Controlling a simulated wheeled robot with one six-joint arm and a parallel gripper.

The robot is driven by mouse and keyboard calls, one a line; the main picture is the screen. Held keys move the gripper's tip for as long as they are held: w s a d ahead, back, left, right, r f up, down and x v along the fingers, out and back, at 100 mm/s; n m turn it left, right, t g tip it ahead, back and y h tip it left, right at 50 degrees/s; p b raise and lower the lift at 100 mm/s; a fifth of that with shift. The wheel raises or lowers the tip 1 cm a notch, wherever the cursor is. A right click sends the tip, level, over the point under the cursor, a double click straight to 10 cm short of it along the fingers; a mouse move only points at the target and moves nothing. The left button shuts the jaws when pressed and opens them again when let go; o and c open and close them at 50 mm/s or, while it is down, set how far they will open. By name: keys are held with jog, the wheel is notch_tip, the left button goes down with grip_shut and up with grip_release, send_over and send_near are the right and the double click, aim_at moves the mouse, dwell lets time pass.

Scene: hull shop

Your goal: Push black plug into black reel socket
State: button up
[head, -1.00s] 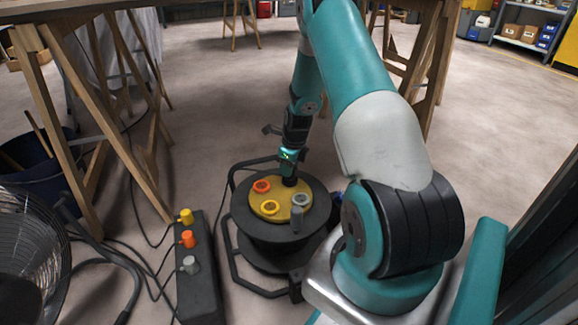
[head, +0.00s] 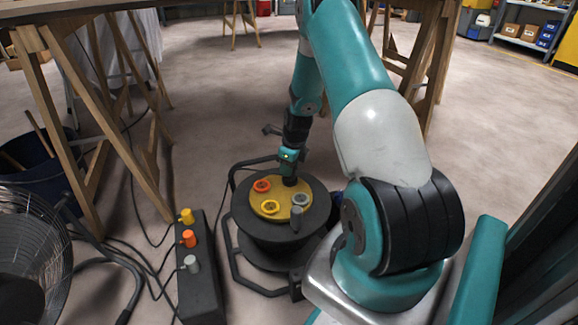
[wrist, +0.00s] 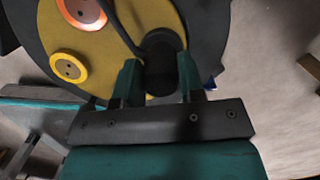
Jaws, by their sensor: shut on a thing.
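The cable reel (head: 255,225) stands on the floor with a round yellow socket plate (head: 283,207) on top. The plate carries an orange socket (head: 262,186), a yellow socket (head: 271,207) and a grey socket (head: 300,199). My gripper (head: 289,177) points down at the far side of the plate. In the wrist view my gripper (wrist: 157,80) is shut on the black plug (wrist: 163,50), one finger on each side. A black cable runs from it across the plate. The plug hides the black socket, so I cannot tell how deep it sits.
A black power strip (head: 200,275) with yellow, orange and grey plugs stands left of the reel. A fan (head: 30,245) and a dark blue bucket (head: 40,180) are at the left. Wooden trestles (head: 110,120) stand behind. Cables lie on the floor.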

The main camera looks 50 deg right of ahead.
jog(key=shift+f, duration=0.6)
jog(key=o, duration=1)
jog(key=shift+c, duration=0.2)
jog(key=shift+r, duration=0.1)
notch_tip(320, 180, up, 17)
jog(key=s+p, duration=0.2)
jog(key=p, duration=0.6)
jog(key=shift+s+d, duration=0.3)
